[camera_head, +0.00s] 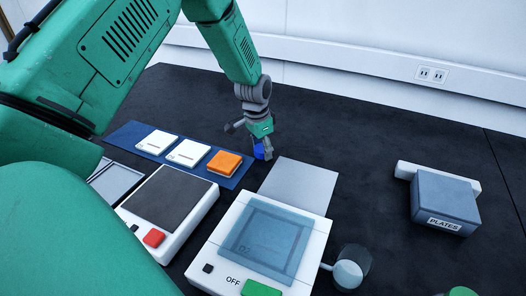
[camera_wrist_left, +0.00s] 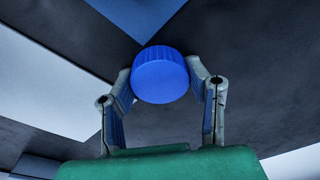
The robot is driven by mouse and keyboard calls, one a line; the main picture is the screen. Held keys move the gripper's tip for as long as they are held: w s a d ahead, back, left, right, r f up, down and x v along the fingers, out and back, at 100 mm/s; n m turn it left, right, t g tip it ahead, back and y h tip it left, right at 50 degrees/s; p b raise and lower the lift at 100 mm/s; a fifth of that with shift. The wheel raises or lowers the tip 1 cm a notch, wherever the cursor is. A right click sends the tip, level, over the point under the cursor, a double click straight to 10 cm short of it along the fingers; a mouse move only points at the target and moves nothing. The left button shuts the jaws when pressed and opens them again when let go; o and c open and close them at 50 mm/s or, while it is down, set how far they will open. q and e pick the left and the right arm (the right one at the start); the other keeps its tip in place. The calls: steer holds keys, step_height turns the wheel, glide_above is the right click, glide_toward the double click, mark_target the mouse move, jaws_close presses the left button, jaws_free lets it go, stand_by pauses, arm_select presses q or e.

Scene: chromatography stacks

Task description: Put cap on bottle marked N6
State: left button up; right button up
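My left gripper (camera_head: 262,150) reaches down over the dark bench, between the orange square block and the grey plate. It is shut on a blue round cap (camera_wrist_left: 160,76). In the left wrist view the cap sits between the two fingertips, one on each side. In the head view the cap (camera_head: 259,152) is small and partly covered by the fingers. No bottle with a readable N6 mark shows in either view. My right gripper is not in view.
A blue mat (camera_head: 226,182) holds two white tiles and an orange block (camera_head: 224,163). Nearer are a device with a red button (camera_head: 154,238), a device marked OFF (camera_head: 233,280) and a clear cup (camera_head: 348,272). A PLATES box (camera_head: 445,200) stands right. The bench's back is clear.

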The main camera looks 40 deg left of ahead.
mark_target(262, 148)
arm_select(q)
steer(key=shift+c, duration=0.4)
step_height(262, 148, up, 10)
steer(key=shift+r+p, duration=0.1)
steer(key=shift+p, duration=0.7)
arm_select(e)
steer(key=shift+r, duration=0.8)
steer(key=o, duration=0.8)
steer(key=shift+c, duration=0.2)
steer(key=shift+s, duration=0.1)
